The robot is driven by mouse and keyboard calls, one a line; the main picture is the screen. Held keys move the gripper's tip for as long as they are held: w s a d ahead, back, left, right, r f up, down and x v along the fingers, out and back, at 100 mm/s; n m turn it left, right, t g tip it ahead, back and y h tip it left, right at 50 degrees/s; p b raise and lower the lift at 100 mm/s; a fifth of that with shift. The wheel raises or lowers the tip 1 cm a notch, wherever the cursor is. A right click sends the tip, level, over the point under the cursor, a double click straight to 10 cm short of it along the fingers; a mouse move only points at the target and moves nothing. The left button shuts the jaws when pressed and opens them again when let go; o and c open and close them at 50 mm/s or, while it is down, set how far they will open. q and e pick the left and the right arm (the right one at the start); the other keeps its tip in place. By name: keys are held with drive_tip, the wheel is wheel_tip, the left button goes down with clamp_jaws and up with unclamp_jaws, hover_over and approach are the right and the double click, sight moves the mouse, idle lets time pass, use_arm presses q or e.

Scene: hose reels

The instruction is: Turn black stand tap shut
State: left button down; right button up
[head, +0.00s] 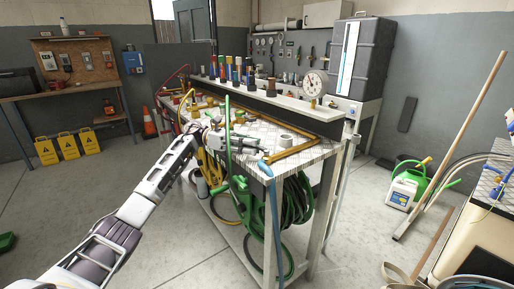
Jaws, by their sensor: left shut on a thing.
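My left arm reaches in from the left to the near edge of the workbench. My left gripper (222,138) is shut at a small dark fitting that I take to be the black stand tap (214,119). The gripper covers most of it, so I cannot make out the angle of its handle. A green hose (228,125) rises upright right beside the gripper. My right gripper is not in view.
The workbench (262,131) has a patterned top with yellow pipes and fittings. A green hose coil (297,210) and a blue hose (277,225) hang at its front. A pressure gauge (314,83) stands behind. Open floor lies left and right of the bench.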

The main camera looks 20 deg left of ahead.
use_arm(q)
drive_tip(key=shift+f, duration=0.2)
drive_tip(key=c, duration=1.5)
unclamp_jaws()
drive_tip(key=shift+a, duration=0.1)
drive_tip(key=shift+o, duration=0.2)
drive_tip(key=shift+r, duration=0.15)
drive_tip(key=a, duration=1.2)
drive_tip(key=shift+w, duration=0.2)
drive_tip(key=shift+c, duration=0.3)
